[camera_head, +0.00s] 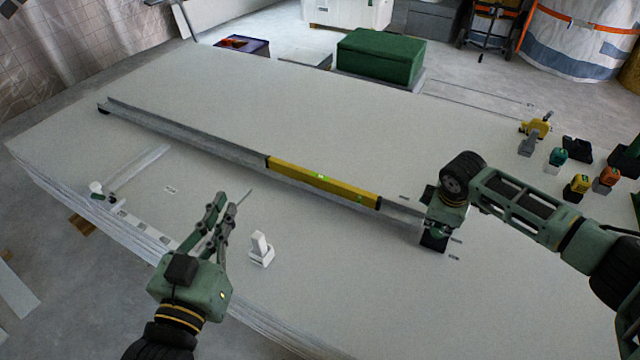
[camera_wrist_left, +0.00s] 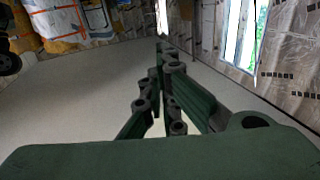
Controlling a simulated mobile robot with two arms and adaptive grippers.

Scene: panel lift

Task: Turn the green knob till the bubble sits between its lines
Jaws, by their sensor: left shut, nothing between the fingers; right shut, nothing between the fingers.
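A yellow level (camera_head: 300,176) lies along a long grey rail (camera_head: 190,134) on the pale panel stack. Its bright green vial (camera_head: 319,176) shows near its middle; the bubble and lines are too small to read. My right gripper (camera_head: 434,242) is shut at the rail's right end, pointing down. No green knob can be made out there; my gripper and wrist cover that end. My left gripper (camera_head: 236,200) is shut and empty above the panel's front left part, apart from the rail. Its closed fingers also show in the left wrist view (camera_wrist_left: 161,55).
A small white upright piece (camera_head: 260,249) stands on the panel right of my left gripper. Several small coloured tools (camera_head: 580,184) stand at the right. A green box (camera_head: 380,56) is beyond the far edge. The panel behind the rail is clear.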

